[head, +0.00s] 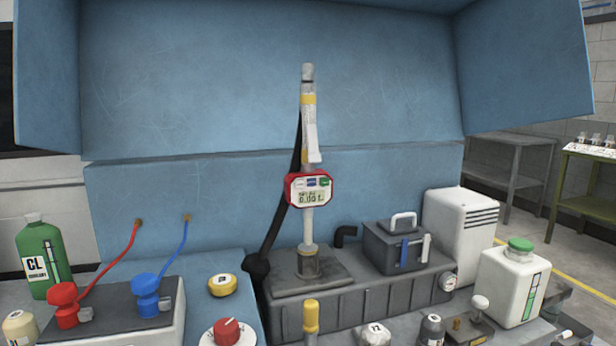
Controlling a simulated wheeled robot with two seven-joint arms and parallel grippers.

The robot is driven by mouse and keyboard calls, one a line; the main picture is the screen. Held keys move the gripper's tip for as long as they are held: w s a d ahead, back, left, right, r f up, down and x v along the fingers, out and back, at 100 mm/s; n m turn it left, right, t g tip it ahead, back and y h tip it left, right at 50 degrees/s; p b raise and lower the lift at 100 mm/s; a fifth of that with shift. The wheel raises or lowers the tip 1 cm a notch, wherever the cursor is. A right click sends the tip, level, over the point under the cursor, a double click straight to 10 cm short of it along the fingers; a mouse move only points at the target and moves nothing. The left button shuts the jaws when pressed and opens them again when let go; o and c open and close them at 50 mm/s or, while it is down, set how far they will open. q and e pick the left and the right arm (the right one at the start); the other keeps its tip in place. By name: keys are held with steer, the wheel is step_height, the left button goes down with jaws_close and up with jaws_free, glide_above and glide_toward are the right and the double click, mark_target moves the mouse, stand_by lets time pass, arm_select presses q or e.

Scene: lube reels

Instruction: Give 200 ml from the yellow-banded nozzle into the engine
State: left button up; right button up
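The yellow-banded nozzle (309,130) stands upright in the middle, with yellow bands on its upper part and a white lever along its side. A red-rimmed meter (309,190) sits on it; its display seems to read 0.00, though the digits are small. The nozzle's lower end is in a socket (308,263) on a dark grey ribbed block (362,305). A black hose (277,235) runs down behind it on the left. I cannot tell for sure which part is the engine. Neither of my grippers is in view.
Red (65,304) and blue (147,295) fittings with hoses stand at left by a green bottle (42,257). A red knob (228,331) and yellow cap (222,285) are nearer the middle. A dark handled box (395,247) and white green-capped container (511,285) stand right.

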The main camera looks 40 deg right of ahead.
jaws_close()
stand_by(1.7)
